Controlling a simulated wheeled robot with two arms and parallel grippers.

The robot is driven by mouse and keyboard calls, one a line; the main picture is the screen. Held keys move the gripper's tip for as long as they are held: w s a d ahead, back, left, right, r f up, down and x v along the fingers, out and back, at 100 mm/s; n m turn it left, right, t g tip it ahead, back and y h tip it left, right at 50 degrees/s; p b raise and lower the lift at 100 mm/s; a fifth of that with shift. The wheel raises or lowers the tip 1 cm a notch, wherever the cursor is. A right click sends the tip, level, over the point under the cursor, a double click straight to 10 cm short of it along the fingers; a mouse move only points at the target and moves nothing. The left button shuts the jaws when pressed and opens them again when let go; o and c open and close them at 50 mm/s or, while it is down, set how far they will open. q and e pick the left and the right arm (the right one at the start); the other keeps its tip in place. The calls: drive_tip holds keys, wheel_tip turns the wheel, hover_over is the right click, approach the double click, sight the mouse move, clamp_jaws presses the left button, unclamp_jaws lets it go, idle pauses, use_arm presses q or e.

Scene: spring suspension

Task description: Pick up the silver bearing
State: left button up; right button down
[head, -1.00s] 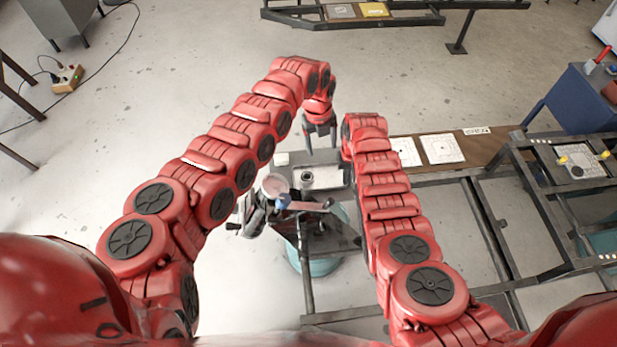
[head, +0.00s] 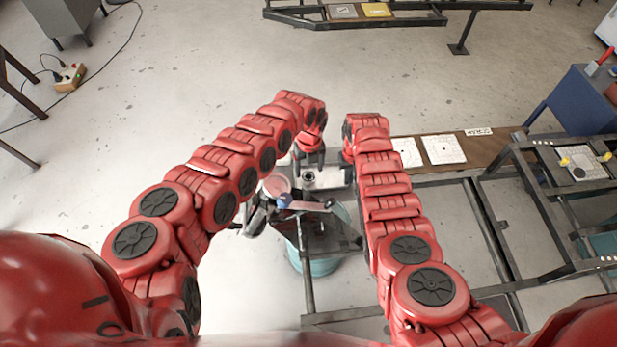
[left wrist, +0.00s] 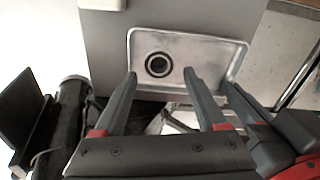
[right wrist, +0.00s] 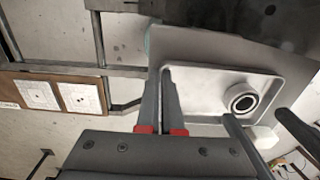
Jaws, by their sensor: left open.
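The silver bearing (head: 308,177) is a small ring with a dark centre. It lies in a shallow white tray (head: 338,180). In the left wrist view the bearing (left wrist: 158,64) is ahead of my left gripper (left wrist: 160,74), between the lines of its two fingers. That gripper is open and empty. In the right wrist view the bearing (right wrist: 242,98) lies toward the tray's right end.
A grey stand holds the tray. A round pinkish dish (head: 277,185) and a bar with a blue part (head: 285,202) are close in front. A brown board with white plates (head: 443,149) and dark metal frames are at right. Open floor is at left.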

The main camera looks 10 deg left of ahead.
sight(309, 177)
use_arm(q)
drive_tip(key=shift+f, duration=1.85)
clamp_jaws()
drive_tip(key=shift+r, duration=0.1)
wheel_tip(309, 177, up, 10)
